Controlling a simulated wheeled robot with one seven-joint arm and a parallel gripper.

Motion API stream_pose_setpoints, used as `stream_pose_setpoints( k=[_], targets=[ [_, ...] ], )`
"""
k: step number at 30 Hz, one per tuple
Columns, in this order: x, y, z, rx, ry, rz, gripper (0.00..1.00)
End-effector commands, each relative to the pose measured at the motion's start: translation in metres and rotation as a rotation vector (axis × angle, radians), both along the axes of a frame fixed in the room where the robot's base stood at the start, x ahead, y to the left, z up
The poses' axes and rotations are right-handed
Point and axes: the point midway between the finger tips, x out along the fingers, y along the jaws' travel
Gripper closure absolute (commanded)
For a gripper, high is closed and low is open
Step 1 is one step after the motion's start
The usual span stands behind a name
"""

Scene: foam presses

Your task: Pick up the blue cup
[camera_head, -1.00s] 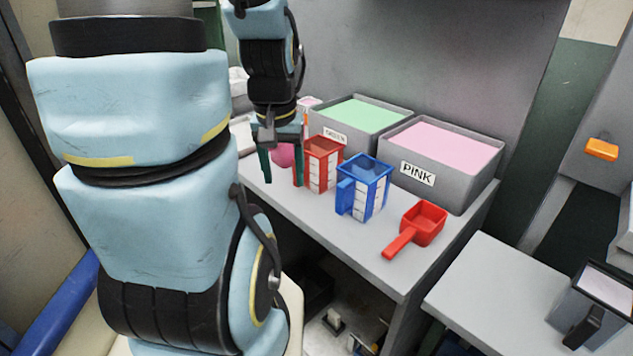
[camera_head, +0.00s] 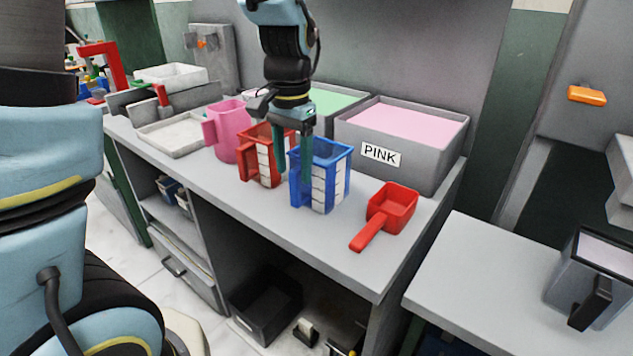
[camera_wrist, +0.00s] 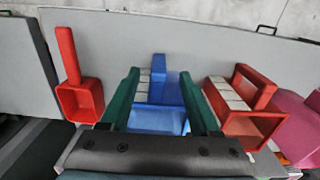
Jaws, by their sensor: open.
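The blue cup (camera_head: 331,187), with white measuring strips on its side, stands upright on the grey counter (camera_head: 270,210). In the wrist view, the blue cup (camera_wrist: 158,119) lies between my two green fingers. My gripper (camera_head: 294,176) is open and points down; its fingers overlap the blue cup's left side and the red cup in the head view. The same gripper shows in the wrist view (camera_wrist: 159,77). It is not closed on anything, and I cannot tell whether a finger touches the cup.
The red cup (camera_head: 262,165) stands close left of the blue one, with a pink pitcher (camera_head: 226,140) beyond it. A red scoop (camera_head: 391,208) lies to the right. The pink bin (camera_head: 420,165) and green bin (camera_head: 335,103) stand behind. The counter's front strip is clear.

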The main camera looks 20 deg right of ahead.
Motion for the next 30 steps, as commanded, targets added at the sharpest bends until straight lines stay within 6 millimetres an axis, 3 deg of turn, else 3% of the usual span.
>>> stream_pose_setpoints(
  k=[3,11,20,29,30],
  targets=[
    [0.0,0.0,-0.018,0.002,0.002,0.002,0.38],
    [0.0,0.0,-0.037,0.002,0.001,0.002,0.38],
    [0.0,-0.002,-0.076,0.002,0.002,0.003,0.38],
    [0.001,-0.002,-0.082,-0.002,-0.001,0.003,0.38],
    [0.001,-0.002,-0.082,-0.002,-0.001,0.003,0.41]
  ],
)
